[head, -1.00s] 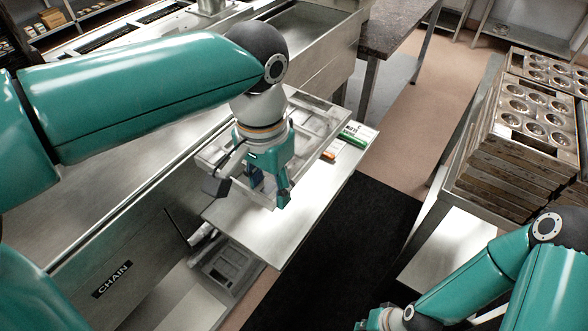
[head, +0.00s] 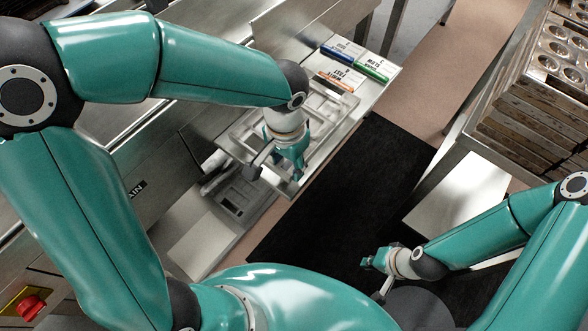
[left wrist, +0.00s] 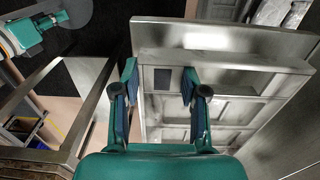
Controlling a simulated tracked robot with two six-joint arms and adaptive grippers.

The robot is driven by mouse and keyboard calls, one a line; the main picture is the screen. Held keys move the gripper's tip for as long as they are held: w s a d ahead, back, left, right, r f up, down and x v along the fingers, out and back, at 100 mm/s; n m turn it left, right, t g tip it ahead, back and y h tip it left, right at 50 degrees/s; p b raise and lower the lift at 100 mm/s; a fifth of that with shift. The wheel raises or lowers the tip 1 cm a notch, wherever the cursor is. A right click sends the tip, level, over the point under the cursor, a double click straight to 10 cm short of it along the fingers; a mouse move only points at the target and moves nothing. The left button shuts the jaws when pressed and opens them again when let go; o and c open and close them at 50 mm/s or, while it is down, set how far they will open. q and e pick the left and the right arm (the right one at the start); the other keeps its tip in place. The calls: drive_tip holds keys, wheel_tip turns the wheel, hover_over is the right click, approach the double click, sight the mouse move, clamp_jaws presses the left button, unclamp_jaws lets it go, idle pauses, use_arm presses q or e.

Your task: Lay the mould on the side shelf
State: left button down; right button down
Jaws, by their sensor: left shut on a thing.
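The mould (head: 325,118) is a shiny rectangular metal frame with several square compartments. My left gripper (head: 297,168) is shut on it at its near side in the head view. The side shelf (head: 373,97) is a bright steel ledge along the machine, and the mould appears over its nearer part. I cannot tell whether they touch. In the left wrist view the fingers (left wrist: 160,88) stand against the compartmented mould (left wrist: 225,108). My right gripper (head: 376,262) hangs low over the dark floor, away from the mould; its fingers are too small to read.
A grey compartmented unit (head: 237,197) sits lower, left of the mould. A stack of cup moulds (head: 535,110) stands on a rack at right. A black mat (head: 340,180) covers the floor between.

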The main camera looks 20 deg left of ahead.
use_arm(q)
wheel_tip(320, 180, down, 3)
drive_tip(key=shift+w+r, duration=0.1)
drive_tip(key=c, duration=0.6)
unclamp_jaws()
wheel_tip(320, 180, up, 12)
drive_tip(key=shift+r, duration=0.1)
idle(0.3)
